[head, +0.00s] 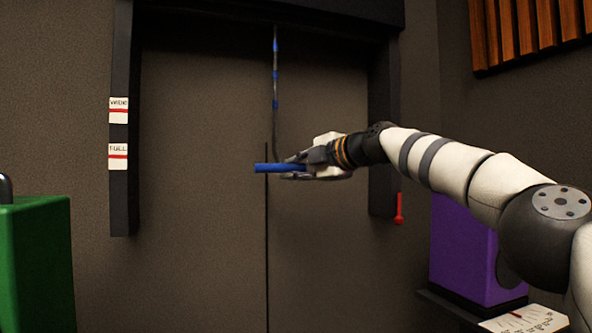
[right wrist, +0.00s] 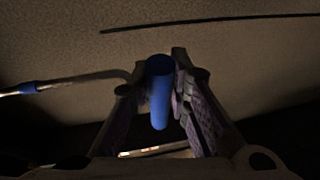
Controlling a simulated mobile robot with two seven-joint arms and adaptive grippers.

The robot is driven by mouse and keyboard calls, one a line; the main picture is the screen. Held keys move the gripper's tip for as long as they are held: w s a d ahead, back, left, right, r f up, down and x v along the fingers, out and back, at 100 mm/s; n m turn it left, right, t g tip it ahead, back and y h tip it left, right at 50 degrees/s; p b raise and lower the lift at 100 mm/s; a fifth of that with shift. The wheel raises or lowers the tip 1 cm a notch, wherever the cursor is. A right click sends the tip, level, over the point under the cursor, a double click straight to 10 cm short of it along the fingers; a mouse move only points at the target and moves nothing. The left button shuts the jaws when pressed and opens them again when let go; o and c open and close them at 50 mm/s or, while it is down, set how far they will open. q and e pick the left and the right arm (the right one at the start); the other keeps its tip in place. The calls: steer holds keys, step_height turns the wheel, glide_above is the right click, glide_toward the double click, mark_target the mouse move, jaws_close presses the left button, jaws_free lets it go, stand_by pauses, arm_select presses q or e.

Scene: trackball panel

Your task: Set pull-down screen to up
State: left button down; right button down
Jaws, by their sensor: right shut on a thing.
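The pull-down screen's black frame has a top housing (head: 265,14), a left post (head: 122,195) and a right post (head: 384,195). No screen fabric can be made out between the posts. A dark cord with blue bands (head: 275,75) hangs from the housing to a blue handle bar (head: 262,168). My right gripper (head: 293,171) is shut on the blue handle, which lies level across its fingers. In the right wrist view the handle (right wrist: 159,95) sits between the two fingers, with the cord running off to the left. My left gripper is not in view.
White labels "WIDE" (head: 118,110) and "FULL" (head: 118,156) are on the left post. A red pointer (head: 399,209) is by the right post's lower end. A green block (head: 37,265) stands left, a purple block (head: 462,250) right.

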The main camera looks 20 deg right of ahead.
steer(key=shift+r, duration=0.5)
steer(key=c, duration=1.7)
jaws_free()
steer(key=shift+o, duration=1.1)
steer(key=shift+a+f, duration=0.1)
steer(key=shift+f, duration=0.1)
steer(key=shift+s, duration=0.1)
steer(key=v, duration=1.1)
steer(key=shift+s+d, duration=0.25)
steer(key=shift+s, duration=0.1)
